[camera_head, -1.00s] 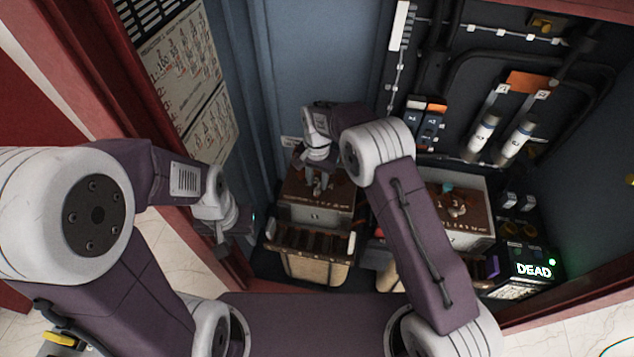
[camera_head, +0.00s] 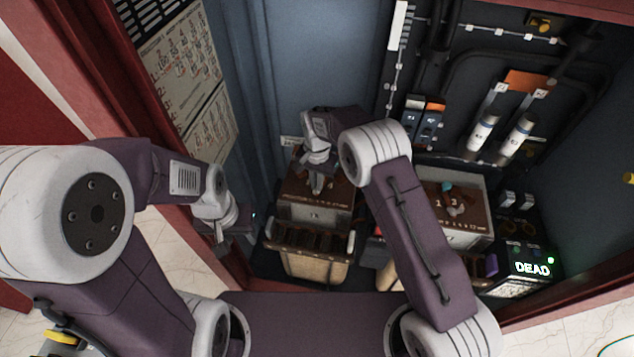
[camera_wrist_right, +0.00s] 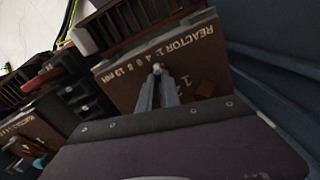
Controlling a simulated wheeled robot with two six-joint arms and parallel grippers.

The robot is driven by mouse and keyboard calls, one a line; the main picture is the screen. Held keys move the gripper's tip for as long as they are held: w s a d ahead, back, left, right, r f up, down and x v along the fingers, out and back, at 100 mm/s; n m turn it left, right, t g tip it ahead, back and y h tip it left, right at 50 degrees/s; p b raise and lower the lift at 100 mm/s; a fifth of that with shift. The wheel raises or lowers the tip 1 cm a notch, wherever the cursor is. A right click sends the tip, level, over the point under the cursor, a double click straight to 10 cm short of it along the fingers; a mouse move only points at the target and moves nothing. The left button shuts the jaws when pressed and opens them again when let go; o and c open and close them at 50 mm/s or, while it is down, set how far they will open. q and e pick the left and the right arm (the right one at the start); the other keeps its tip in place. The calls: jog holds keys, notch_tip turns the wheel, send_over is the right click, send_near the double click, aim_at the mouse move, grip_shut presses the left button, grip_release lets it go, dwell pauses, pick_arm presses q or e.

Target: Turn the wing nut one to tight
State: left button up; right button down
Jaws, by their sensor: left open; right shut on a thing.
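My right gripper (camera_head: 317,186) points down at the brown top of the reactor unit (camera_head: 315,213). In the right wrist view its two fingers (camera_wrist_right: 157,82) reach the panel marked "REACTOR" and "1 2" (camera_wrist_right: 125,88).
A second brown-topped unit (camera_head: 480,233) with small fittings stands to the right, partly behind my right arm. A box with a lit "DEAD" display (camera_head: 533,268) is at the lower right. Cabinet walls and a posted diagram (camera_head: 187,75) close in the left and back.

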jog(key=shift+s+f, duration=0.1)
jog(key=m, duration=0.3)
jog(key=shift+p, duration=0.35)
jog(key=m, duration=0.4)
jog(key=shift+s+f+m, duration=0.1)
jog(key=shift+m, duration=0.3)
jog(key=m, duration=0.4)
jog(key=shift+p, duration=0.35)
jog(key=shift+m, duration=1.8)
jog(key=shift+f, duration=0.1)
jog(key=c, duration=1.6)
grip_release()
jog(key=shift+o, duration=0.2)
jog(key=shift+r, duration=0.2)
